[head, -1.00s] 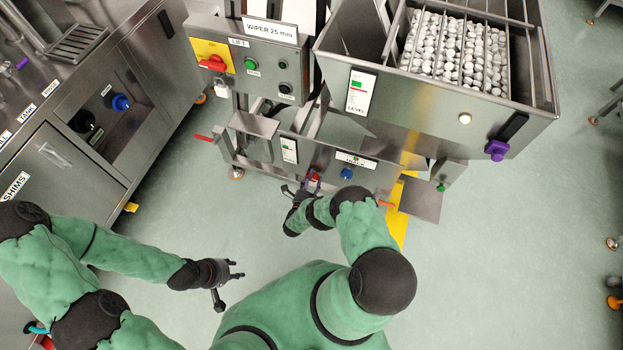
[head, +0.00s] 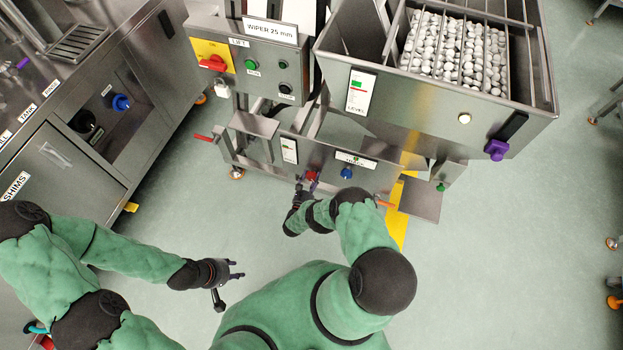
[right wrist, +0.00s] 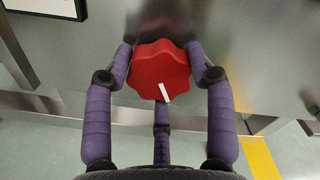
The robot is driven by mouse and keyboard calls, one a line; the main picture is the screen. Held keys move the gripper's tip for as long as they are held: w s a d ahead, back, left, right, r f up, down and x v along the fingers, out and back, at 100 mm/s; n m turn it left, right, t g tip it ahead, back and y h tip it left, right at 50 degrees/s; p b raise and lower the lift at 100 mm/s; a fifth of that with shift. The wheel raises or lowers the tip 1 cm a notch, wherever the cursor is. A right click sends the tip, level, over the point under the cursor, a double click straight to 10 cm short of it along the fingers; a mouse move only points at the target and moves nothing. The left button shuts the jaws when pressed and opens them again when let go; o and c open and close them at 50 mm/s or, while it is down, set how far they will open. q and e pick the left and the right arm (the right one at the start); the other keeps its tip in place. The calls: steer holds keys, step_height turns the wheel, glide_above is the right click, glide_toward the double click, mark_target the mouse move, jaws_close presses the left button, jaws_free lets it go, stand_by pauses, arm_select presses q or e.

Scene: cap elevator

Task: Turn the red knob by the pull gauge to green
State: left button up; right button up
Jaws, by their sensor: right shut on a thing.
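The red knob (right wrist: 160,70) is a lobed knob with a white pointer line on its face, set on a steel panel. The line points down and slightly right in the right wrist view. It also shows small in the head view (head: 312,175), at the front of the machine. My right gripper (right wrist: 162,75) has its purple-grey fingers around the knob, shut on it at left and right, with a third finger below. It also shows in the head view (head: 305,183). My left gripper (head: 236,272) is open and empty, low over the floor. The pull gauge cannot be clearly told.
A blue knob (head: 346,172) sits right of the red one under a label. A gauge card (head: 289,150) is on the panel to the left. Orange-red levers (head: 385,203) stick out on both sides. A steel cabinet (head: 60,165) stands left; the floor between is clear.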

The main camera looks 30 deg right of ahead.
steer(key=m, duration=0.6)
steer(key=shift+s+d+f, duration=0.1)
steer(key=shift+d+f, duration=0.1)
steer(key=shift+d, duration=0.1)
steer(key=shift+a+f+m, duration=0.1)
steer(key=shift+m, duration=0.8)
steer(key=shift+s+a+f, duration=0.1)
steer(key=shift+s, duration=0.05)
steer(key=o, duration=1.2)
steer(key=shift+c, duration=0.2)
steer(key=v, duration=1.2)
